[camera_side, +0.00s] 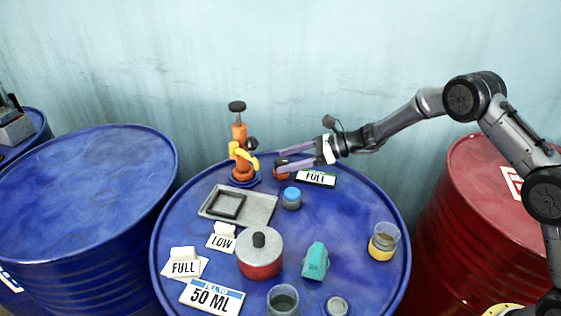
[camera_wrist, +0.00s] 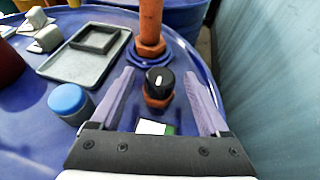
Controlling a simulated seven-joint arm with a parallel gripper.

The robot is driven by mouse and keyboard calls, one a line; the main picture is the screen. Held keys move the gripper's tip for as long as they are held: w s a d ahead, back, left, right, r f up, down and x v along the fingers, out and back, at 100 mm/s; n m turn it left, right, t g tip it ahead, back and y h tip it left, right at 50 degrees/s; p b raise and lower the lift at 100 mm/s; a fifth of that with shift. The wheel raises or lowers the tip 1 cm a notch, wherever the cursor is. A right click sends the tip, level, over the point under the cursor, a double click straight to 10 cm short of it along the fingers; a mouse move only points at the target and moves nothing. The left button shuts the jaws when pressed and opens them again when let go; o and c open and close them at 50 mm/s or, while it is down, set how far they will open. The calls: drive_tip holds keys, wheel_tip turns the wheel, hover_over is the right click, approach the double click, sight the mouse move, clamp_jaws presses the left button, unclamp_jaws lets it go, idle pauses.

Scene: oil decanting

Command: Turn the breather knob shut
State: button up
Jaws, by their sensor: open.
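The breather knob (camera_wrist: 160,79) is black with a white mark and sits on an orange-red hexagonal base on the blue drum. In the wrist view its mark points roughly away from me. In the side view the knob's base (camera_side: 281,172) is partly hidden by my fingers. My gripper (camera_wrist: 160,76) is open, its two pale purple fingers on either side of the knob with gaps showing. In the side view my gripper (camera_side: 281,160) reaches in from the right, just over the drum's far edge.
The orange pump (camera_side: 239,133) with a yellow lever stands just left of the knob. A blue-capped jar (camera_side: 291,198), grey tray (camera_side: 262,209), red pot (camera_side: 259,262) and amber-filled glass (camera_side: 384,241) stand on the drum.

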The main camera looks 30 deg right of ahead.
drive_tip(key=shift+x, duration=1.2)
clamp_jaws()
